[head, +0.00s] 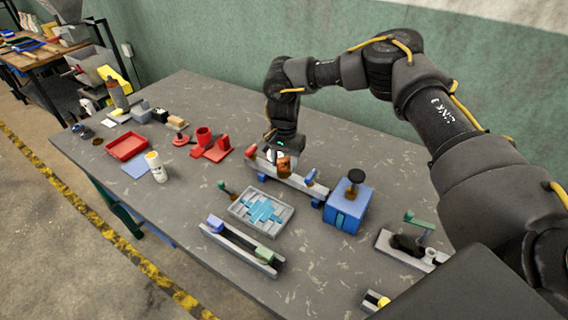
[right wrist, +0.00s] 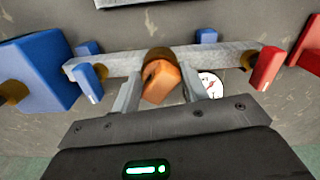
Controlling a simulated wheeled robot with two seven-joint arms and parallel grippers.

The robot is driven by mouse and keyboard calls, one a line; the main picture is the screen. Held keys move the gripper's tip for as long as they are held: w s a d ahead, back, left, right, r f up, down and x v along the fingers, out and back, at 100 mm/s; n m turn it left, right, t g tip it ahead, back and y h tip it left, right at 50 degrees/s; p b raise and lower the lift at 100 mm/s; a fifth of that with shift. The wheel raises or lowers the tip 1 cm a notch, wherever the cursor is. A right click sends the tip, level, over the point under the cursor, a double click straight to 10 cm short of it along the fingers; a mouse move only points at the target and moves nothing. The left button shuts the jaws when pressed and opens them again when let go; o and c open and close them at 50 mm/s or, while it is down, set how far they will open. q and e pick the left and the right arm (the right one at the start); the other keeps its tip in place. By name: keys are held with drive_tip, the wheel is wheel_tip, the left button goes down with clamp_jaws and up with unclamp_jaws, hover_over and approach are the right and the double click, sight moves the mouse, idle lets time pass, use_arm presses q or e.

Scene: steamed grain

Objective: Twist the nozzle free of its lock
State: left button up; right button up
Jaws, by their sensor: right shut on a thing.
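An orange-brown piece, which looks like the nozzle (head: 284,168), sits at the middle of a grey bar (head: 310,187). In the right wrist view the nozzle (right wrist: 161,82) lies between my two fingers, at a dark brown round collar (right wrist: 158,54) on the bar (right wrist: 115,66). My right gripper (head: 280,158) is shut on it, reaching in from the back side of the bar. The gripper's palm (right wrist: 160,95) fills the lower part of the wrist view. The lock itself cannot be made out clearly. My left gripper is not in view.
A blue box (head: 345,211) with a black knob stands at the bar's right end; red levers (right wrist: 268,67) and a dial (right wrist: 210,84) are close to my fingers. A grey tray (head: 240,212) with blue pieces and a rail (head: 235,245) lie in front.

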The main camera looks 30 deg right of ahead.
sight(284, 158)
drive_tip(key=shift+w+n+b, duration=0.25)
drive_tip(key=shift+n+b, duration=0.15)
drive_tip(key=shift+n, duration=0.1)
drive_tip(key=shift+r+n+b, duration=0.1)
drive_tip(key=shift+n+b, duration=0.2)
drive_tip(key=shift+b, duration=0.15)
drive_tip(key=o, duration=1.3)
drive_tip(key=shift+s+d, duration=0.1)
wheel_tip(284, 158, up, 7)
drive_tip(key=p, duration=0.6)
